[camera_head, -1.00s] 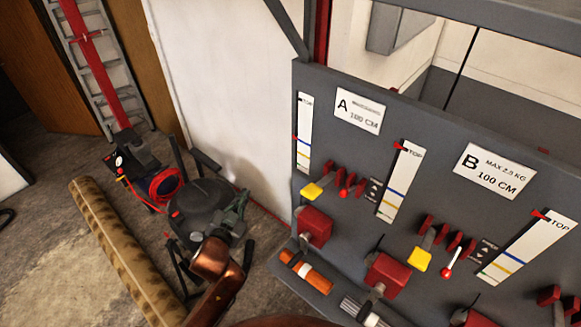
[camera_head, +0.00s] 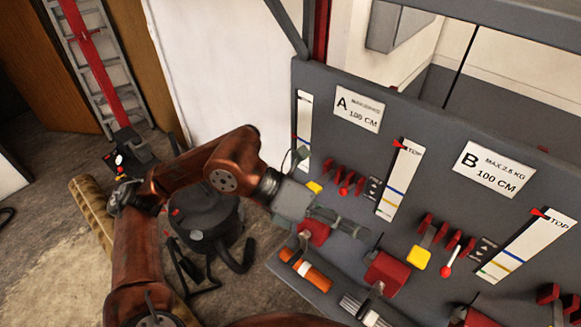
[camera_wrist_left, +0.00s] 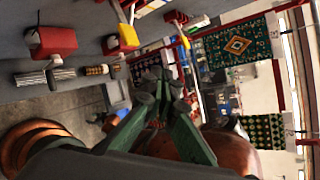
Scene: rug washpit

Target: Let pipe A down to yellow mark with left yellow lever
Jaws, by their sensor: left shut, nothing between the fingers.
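The left yellow lever (camera_head: 315,187) is on the grey panel below label A, partly hidden by my left gripper. My left gripper (camera_head: 366,234) is shut and empty, in front of the panel, below and right of that lever; I see no contact with it. In the left wrist view, its green fingers (camera_wrist_left: 166,88) are closed together, and a yellow lever (camera_wrist_left: 127,36) shows above left. I cannot make out pipe A.
Red levers (camera_head: 344,187) stand beside the left yellow lever. Another yellow lever (camera_head: 419,257) belongs to panel part B.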

